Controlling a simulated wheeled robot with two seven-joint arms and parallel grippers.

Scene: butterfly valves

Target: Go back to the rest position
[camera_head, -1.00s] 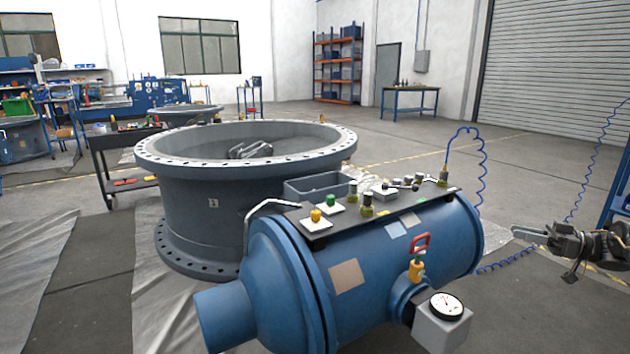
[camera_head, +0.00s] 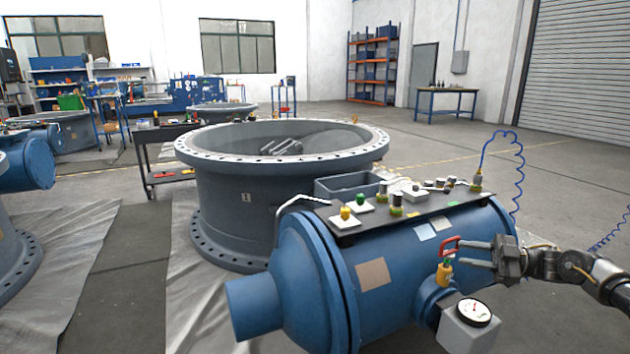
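My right gripper (camera_head: 468,253) comes in from the right. Its two fingers point left with a gap between them, so it looks open. The fingertips are beside the red handle (camera_head: 449,243) of the small yellow valve (camera_head: 444,272) on the blue cylindrical body (camera_head: 310,270); I cannot tell whether they touch it. Nothing shows clearly held between the fingers. My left gripper is not in view.
A black tray (camera_head: 430,205) with small fittings lies on the blue body. A pressure gauge (camera_head: 474,312) sticks out below the gripper. A large grey flanged ring (camera_head: 240,205) stands behind left. A blue coiled hose (camera_head: 519,180) hangs at right. Floor at right is open.

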